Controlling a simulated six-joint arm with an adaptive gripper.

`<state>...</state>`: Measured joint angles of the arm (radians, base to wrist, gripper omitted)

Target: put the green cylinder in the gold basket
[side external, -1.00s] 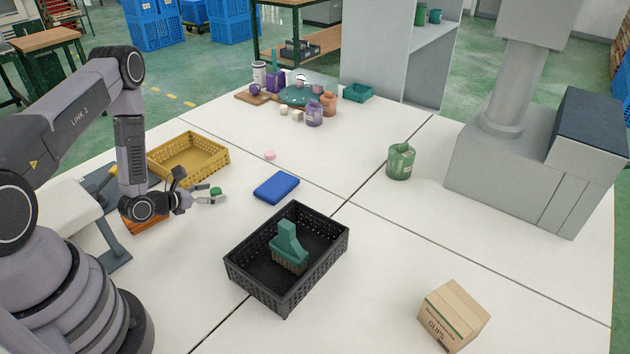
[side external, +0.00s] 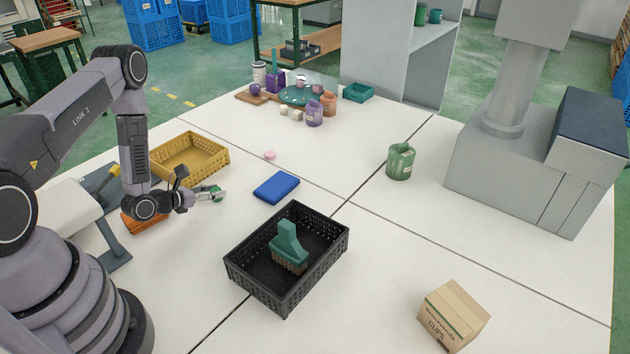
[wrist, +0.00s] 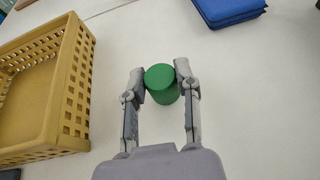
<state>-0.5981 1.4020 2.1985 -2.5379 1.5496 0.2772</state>
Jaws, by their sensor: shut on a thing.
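The green cylinder (wrist: 161,84) is between the two fingertips of my gripper (wrist: 160,80) in the wrist view, with its round top facing the camera. My gripper is shut on it. In the side view my gripper (side external: 215,194) is low over the white table, and the cylinder (side external: 216,189) is partly hidden by the fingers. I cannot tell whether the cylinder touches the table. The gold basket (wrist: 78,95) is to the left of my gripper in the wrist view. In the side view the basket (side external: 222,164) stands behind my gripper, and its inside looks empty.
A blue flat block (side external: 276,187) lies right of my gripper. A black crate (side external: 256,282) with a green brush (side external: 288,243) stands in front. A pink object (side external: 270,155) lies beyond. The table between basket and blue block is mostly clear.

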